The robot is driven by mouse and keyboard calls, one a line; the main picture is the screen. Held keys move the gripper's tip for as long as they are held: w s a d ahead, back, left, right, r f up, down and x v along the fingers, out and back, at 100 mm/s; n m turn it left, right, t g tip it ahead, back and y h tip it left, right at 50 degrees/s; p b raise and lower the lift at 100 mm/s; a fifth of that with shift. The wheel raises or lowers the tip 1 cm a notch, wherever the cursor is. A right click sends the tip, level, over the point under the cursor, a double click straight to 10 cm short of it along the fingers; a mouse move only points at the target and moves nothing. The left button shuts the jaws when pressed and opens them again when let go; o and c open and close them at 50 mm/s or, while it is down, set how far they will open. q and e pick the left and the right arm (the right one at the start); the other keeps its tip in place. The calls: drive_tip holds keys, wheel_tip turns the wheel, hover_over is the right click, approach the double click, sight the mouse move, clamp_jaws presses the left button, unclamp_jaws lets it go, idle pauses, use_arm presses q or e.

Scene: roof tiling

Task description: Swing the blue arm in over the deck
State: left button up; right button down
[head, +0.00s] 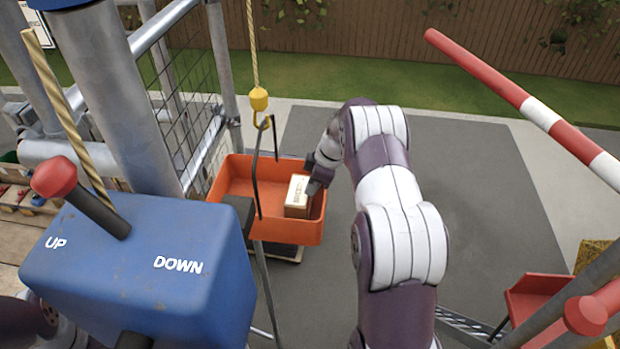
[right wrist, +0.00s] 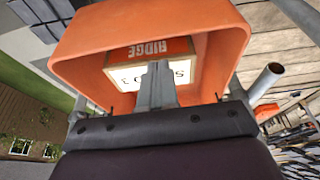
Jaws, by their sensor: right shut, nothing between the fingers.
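Only a small blue piece (head: 60,3) shows at the top of the thick grey post in the head view; I cannot tell if it belongs to the blue arm, and no more of such an arm shows. An orange tray (head: 272,228) hangs from a yellow hook (head: 259,100) on a rope. A box marked RIDGE (head: 298,195) sits in it. My right gripper (head: 317,182) is at the tray's right side by the box. In the right wrist view its fingers (right wrist: 160,85) are together in front of the box (right wrist: 150,48), holding nothing. My left gripper is not in view.
A blue control box (head: 140,265) marked UP and DOWN, with a red-knobbed lever (head: 80,195), stands front left. Grey posts and mesh (head: 185,135) are behind it. A red-and-white pole (head: 540,112) crosses the right. Grey paving (head: 490,190) is open right of my arm.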

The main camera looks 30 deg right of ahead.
drive_tip(key=shift+s+d, duration=0.7)
drive_tip(key=shift+d, duration=0.15)
